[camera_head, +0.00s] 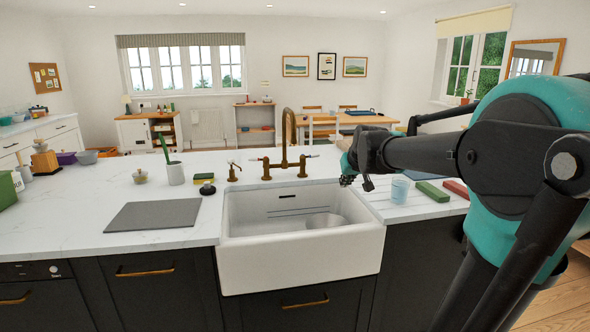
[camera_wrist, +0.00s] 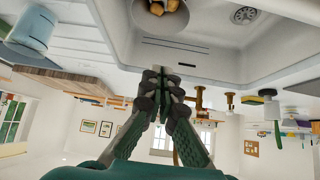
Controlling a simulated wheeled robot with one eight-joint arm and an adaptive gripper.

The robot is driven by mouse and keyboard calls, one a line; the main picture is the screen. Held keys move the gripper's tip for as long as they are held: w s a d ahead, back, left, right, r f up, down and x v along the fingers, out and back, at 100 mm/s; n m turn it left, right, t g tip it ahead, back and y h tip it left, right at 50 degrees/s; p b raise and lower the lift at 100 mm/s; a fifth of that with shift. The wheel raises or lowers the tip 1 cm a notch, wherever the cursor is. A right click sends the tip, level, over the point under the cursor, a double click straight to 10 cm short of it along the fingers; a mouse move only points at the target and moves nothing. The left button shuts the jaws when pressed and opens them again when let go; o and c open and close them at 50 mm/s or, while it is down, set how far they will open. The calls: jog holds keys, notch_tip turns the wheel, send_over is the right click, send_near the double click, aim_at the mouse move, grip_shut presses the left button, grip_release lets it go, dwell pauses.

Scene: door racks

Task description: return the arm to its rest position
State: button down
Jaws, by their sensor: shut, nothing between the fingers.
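My gripper (camera_head: 347,180) is at the end of my arm, which reaches in from the right of the head view. It is above the right rim of the white sink (camera_head: 300,248), near the brass tap. In the wrist view, which looks upside down, my gripper (camera_wrist: 160,76) has its fingers together with nothing between them. The sink (camera_wrist: 205,55) and a bowl (camera_wrist: 160,22) with brown items in it show beyond the fingertips.
A blue cup (camera_head: 400,190), a green block (camera_head: 432,191) and a red block (camera_head: 456,188) stand close right of my gripper. The brass tap (camera_head: 286,150) rises behind the sink. A grey board (camera_head: 155,214) lies on the left counter. Space above the sink is clear.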

jog(key=s+d+f+g, duration=0.1)
jog(key=s+f+g, duration=0.1)
jog(key=s+f, duration=1)
jog(key=s+d+f+m+g+h, duration=0.1)
jog(key=s+f+g, duration=0.1)
jog(key=s+f, duration=1.1)
jog(key=s, duration=0.4)
jog(key=shift+d+f, duration=0.3)
jog(key=shift+d, duration=0.05)
